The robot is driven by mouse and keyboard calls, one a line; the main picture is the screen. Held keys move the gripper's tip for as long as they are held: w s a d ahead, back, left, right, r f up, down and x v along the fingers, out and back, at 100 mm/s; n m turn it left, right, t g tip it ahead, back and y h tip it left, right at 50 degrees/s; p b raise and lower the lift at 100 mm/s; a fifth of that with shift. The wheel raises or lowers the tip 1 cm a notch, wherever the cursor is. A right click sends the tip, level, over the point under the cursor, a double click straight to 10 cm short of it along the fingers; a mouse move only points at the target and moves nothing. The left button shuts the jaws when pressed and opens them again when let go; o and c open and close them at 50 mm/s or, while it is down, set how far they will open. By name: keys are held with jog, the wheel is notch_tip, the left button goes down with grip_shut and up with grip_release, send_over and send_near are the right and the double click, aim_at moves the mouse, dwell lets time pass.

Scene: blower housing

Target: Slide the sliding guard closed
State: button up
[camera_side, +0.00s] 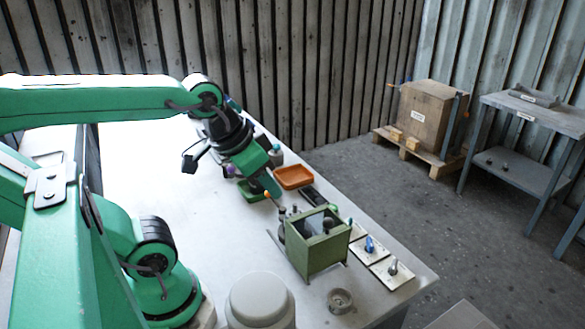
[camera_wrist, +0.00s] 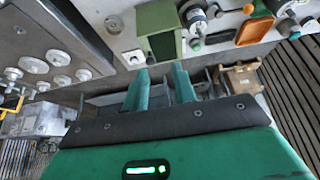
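The green blower housing (camera_side: 316,258) stands on the pale bench, with dark openings in its top and grey fittings on its left side. It also shows at the top of the wrist view (camera_wrist: 155,17), with a dark opening facing me. I cannot clearly make out the sliding guard or how far across it sits. My gripper (camera_side: 264,182) is above the bench, behind and left of the housing, apart from it. In the wrist view its two green fingers (camera_wrist: 160,78) are spread with nothing between them. The side view hides the fingertips partly.
An orange tray (camera_side: 294,177) and a green tray (camera_side: 250,191) lie behind the housing. Pale plates with a blue knob (camera_side: 370,244) and a grey knob (camera_side: 392,267) lie to its right. A small metal cup (camera_side: 340,300) stands in front. The bench's left part is clear.

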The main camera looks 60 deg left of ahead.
jog(key=o, duration=0.3)
jog(key=shift+w, duration=0.1)
jog(key=m+g, duration=0.3)
jog(key=m, duration=1.1)
send_near(327, 219)
jog(key=f, duration=0.1)
jog(key=shift+w+d+f+m+g, duration=0.25)
jog(key=shift+w+f+m+g, duration=0.1)
jog(key=shift+m, duration=0.45)
jog(key=shift+w+a+f, duration=0.1)
jog(key=shift+w+f, duration=0.15)
jog(key=shift+f, duration=1)
jog(key=shift+w+a+f, duration=0.1)
jog(key=shift+w+f, duration=0.15)
jog(key=shift+f, duration=1.05)
jog(key=shift+w+f, duration=0.2)
jog(key=shift+f, duration=1.05)
jog(key=shift+c, duration=0.2)
grip_shut()
